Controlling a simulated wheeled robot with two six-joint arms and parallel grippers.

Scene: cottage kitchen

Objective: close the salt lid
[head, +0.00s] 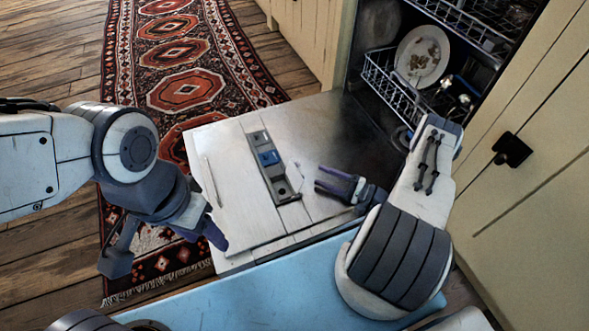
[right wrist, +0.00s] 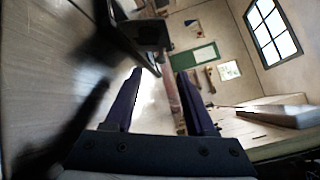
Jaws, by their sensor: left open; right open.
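A dark dispenser strip (head: 283,186) is set in the inner face of the open dishwasher door (head: 233,215). It has a blue part (head: 268,157) and small dark recesses; I cannot tell for sure which part is the salt lid or how it stands. My right gripper (head: 318,179) is open and empty, just right of the strip and apart from it. Its two dark purple fingers also show spread in the right wrist view (right wrist: 160,78). My left gripper (head: 166,243) is open and empty, in front of the door's left edge and away from the strip.
A dish rack (head: 388,91) with a plate (head: 422,57) stands in the dishwasher behind my right arm. Cream cabinets (head: 530,190) border the right side. A patterned rug (head: 187,88) lies on the wooden floor at the left.

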